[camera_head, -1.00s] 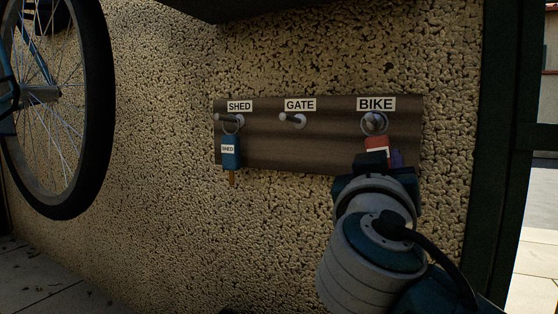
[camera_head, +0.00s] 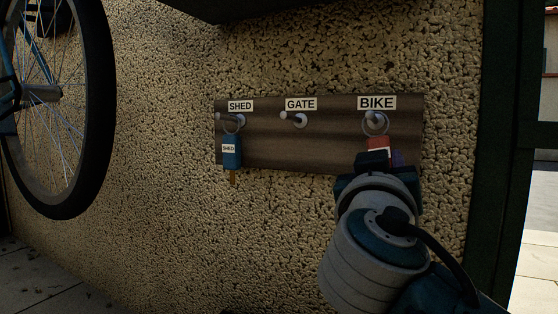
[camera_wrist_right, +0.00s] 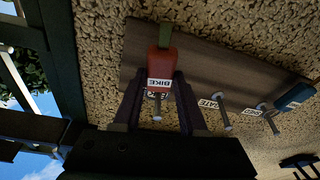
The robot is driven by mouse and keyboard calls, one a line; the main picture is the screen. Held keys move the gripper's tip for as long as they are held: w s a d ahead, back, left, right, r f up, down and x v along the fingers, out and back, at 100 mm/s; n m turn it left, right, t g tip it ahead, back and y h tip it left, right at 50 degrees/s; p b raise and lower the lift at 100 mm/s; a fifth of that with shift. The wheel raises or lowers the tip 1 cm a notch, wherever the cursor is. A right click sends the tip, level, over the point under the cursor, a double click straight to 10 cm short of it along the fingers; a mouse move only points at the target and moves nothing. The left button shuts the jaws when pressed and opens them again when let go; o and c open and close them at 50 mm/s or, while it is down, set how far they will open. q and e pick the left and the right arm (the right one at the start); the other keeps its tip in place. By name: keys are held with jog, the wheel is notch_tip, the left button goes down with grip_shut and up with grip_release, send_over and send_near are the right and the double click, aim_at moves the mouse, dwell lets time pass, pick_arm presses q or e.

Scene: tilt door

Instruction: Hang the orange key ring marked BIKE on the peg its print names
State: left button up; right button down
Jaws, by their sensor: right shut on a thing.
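The orange-red BIKE key tag (camera_head: 379,145) is between the fingers of my right gripper (camera_head: 378,160), just below the BIKE peg (camera_head: 375,121). The wrist view shows the tag (camera_wrist_right: 164,62) with its BIKE print, between the two dark fingers (camera_wrist_right: 158,100). In the head view a pale ring shape shows around the BIKE peg. I cannot tell surely whether it is the key ring over the peg or the peg's round base. The BIKE label (camera_head: 376,103) is above that peg on the wooden board (camera_head: 265,150). My left gripper is out of view.
A blue SHED key tag (camera_head: 231,150) hangs from the SHED peg (camera_head: 228,118) at the left. The GATE peg (camera_head: 293,117) in the middle is empty. A bicycle wheel (camera_head: 104,110) is at far left, and a dark green post (camera_head: 498,150) stands at right.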

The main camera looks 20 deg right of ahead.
jog(key=shift+c, duration=1.9)
grip_release()
jog(key=shift+s+a, duration=0.1)
jog(key=p+v, duration=0.3)
jog(key=v, duration=0.7)
jog(key=s+d+r+n+g+y+p, duration=0.1)
jog(key=s+d+r+g+y+p, duration=0.15)
jog(key=r+p, duration=0.65)
jog(key=s+d+r+g+y+p, duration=0.1)
jog(key=s+r+g+y+p, duration=0.2)
jog(key=p, duration=1.1)
jog(key=s+a+r+n+g+y+p, duration=0.25)
jog(key=s+r+p, duration=0.25)
jog(key=r+p, duration=0.85)
jog(key=s+a+r+n+g+y+p, duration=0.1)
jog(key=s+a+r+n+y+p, duration=0.25)
jog(key=r+p, duration=1)
jog(key=s+a+r+n+g+y+p, duration=0.25)
jog(key=s+r+p, duration=0.25)
jog(key=r+p, duration=0.9)
jog(key=w+r+p+v, duration=0.1)
jog(key=w+p+v, duration=0.2)
jog(key=p+v, duration=1.2)
jog(key=w+p+v, duration=0.4)
jog(key=p+v, duration=1.1)
jog(key=p, duration=0.9)
jog(key=shift+d+r+m+t, duration=0.45)
jog(key=shift+d, duration=0.1)
